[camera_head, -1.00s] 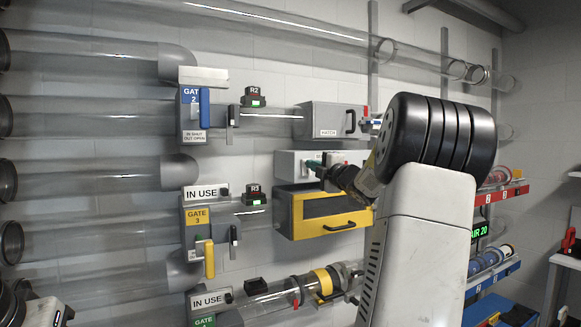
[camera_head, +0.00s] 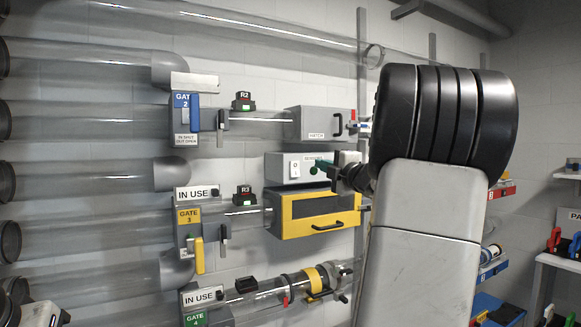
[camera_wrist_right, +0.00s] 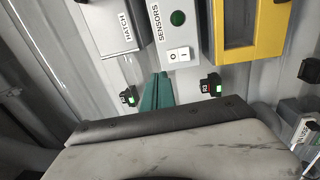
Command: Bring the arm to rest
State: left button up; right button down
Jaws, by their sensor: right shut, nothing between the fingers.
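My right arm fills the right of the head view, with its large black joint nearest the camera. The gap to the box is hard to judge. My left gripper is not seen; only part of my left arm shows at the lower left.
A grey HATCH box (camera_head: 310,124) is above and a yellow-framed box (camera_head: 315,213) below the SENSORS box. Clear tubes with gates, such as blue GATE 2 (camera_head: 184,112) and yellow GATE 3 (camera_head: 188,218), run along the wall. Shelves (camera_head: 560,262) stand at the right.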

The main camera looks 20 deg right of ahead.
jog(key=shift+s, duration=0.7)
jog(key=s+a+f+m+g, duration=0.6)
jog(key=s+a+f+m, duration=0.3)
jog(key=s+a+f, duration=0.2)
jog(key=s+a+f+m+g, duration=0.7)
jog(key=s+a+f+m, duration=0.2)
jog(key=s+a+f, duration=0.3)
jog(key=s+a, duration=0.3)
jog(key=a, duration=0.1)
jog(key=shift+s+a+y, duration=0.2)
jog(key=shift+s+y, duration=0.05)
jog(key=shift+y, duration=0.05)
